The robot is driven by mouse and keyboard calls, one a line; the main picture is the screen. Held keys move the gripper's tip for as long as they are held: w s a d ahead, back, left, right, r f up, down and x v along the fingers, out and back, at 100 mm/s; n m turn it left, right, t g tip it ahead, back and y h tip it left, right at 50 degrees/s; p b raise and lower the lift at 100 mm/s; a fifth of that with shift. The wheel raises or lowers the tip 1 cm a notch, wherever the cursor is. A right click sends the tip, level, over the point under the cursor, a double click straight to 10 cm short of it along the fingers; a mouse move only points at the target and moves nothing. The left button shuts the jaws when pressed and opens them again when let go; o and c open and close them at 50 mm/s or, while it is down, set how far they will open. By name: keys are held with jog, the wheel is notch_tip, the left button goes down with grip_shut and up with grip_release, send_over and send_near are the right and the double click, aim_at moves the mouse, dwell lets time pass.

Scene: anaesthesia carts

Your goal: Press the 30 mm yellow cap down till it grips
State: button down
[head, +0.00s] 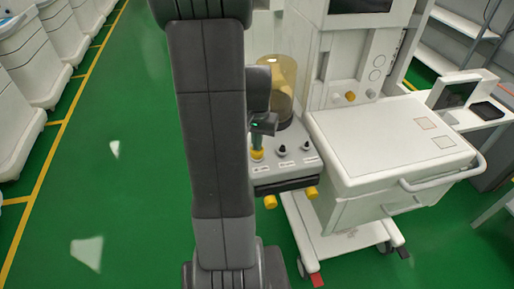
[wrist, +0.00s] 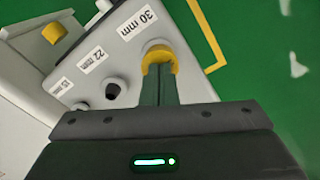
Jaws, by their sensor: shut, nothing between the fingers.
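The yellow cap (wrist: 159,48) is at the port labelled 30 mm in the wrist view; my fingers cover its near part. In the head view the cap (head: 257,155) shows at the left end of the row of ports. My gripper (wrist: 160,72) is shut and empty, its fingertips overlapping the cap in the picture. In the head view my gripper (head: 257,138) points down right above the cap. I cannot tell whether the tips touch it, or how far down the cap sits.
Two smaller dark ports, labelled 22 mm (wrist: 113,88) and 15 mm (wrist: 80,106), stand beside it. Yellow knobs (head: 312,193) stick out below the panel. An amber cylinder (head: 281,82) stands behind.

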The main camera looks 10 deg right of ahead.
notch_tip(320, 180, up, 7)
jog(key=p, duration=0.5)
jog(key=shift+p, duration=0.3)
jog(key=shift+r, duration=0.1)
notch_tip(320, 180, up, 14)
jog(key=shift+f, duration=0.2)
jog(key=shift+f, duration=0.1)
dwell(0.4)
notch_tip(320, 180, down, 16)
jog(key=shift+r+b, duration=0.15)
jog(key=shift+b, duration=0.7)
jog(key=shift+f+b, duration=0.45)
jog(key=shift+f, duration=0.1)
